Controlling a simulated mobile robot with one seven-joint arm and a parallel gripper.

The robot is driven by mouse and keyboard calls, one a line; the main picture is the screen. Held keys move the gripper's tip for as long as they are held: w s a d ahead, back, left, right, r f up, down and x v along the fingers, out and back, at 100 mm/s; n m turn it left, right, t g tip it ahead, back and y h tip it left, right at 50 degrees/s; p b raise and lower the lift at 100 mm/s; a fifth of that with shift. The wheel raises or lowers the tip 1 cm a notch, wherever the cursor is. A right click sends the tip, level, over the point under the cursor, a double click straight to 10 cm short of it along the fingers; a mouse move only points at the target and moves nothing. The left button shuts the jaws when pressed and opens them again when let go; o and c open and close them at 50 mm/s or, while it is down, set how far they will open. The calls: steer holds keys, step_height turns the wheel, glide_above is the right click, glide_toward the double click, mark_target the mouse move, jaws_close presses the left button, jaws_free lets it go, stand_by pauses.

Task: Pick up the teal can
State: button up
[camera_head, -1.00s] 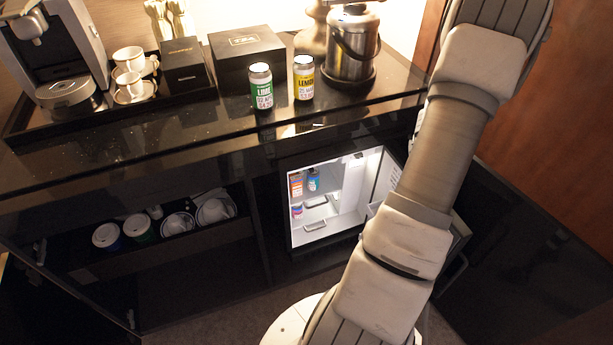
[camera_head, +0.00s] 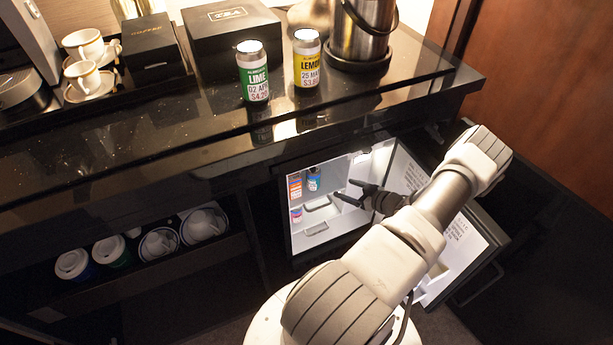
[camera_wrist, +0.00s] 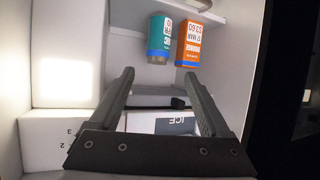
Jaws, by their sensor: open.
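The teal can (camera_wrist: 160,38) stands in the open minibar fridge, ahead of my gripper (camera_wrist: 158,75) in the wrist view, which shows its label upside down. In the head view the teal can (camera_head: 313,180) looks small and blue, on the upper shelf to the right of the orange can (camera_head: 295,187). My gripper (camera_head: 346,190) is at the fridge opening, to the right of the cans. Its fingers are apart with nothing between them, and a gap separates them from the teal can.
The fridge door (camera_head: 462,240) stands open at the right. Another can (camera_head: 296,214) sits lower in the fridge. A box marked ICE (camera_wrist: 175,123) is below the fingers in the wrist view. A lime can (camera_head: 254,72) and a lemon can (camera_head: 307,60) stand on the counter (camera_head: 160,130) above.

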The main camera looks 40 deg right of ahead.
mark_target(313, 178)
steer(key=shift+t, duration=0.3)
steer(key=b+x, duration=0.5)
steer(key=x, duration=1.3)
steer(key=shift+d, duration=0.1)
steer(key=shift+r, duration=0.1)
jaws_close()
